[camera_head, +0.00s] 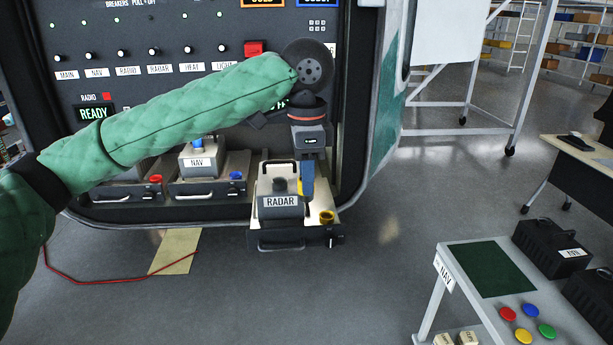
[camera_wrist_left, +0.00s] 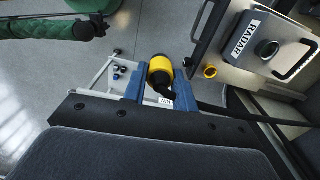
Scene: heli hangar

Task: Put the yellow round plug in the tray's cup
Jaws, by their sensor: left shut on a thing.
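The yellow round plug (camera_wrist_left: 160,72) is between the blue fingers of my left gripper (camera_wrist_left: 160,88), which is shut on it. In the head view only a thin bit of yellow shows beside the blue fingers of my left gripper (camera_head: 306,182), which point down over the pulled-out RADAR tray (camera_head: 290,238). The tray's yellow cup (camera_head: 327,217) is at its right front corner. In the wrist view the cup (camera_wrist_left: 210,71) looks like an empty ring, to the right of the plug and apart from it. My right arm's black end shows at the wrist view's upper left; its fingers are unclear.
The RADAR box (camera_head: 281,205) with its handle stands on the tray, close left of my fingers. The NAV box (camera_head: 197,160) sits in a tray further left. A cart (camera_head: 452,262) with coloured buttons stands at the lower right. Floor between is open.

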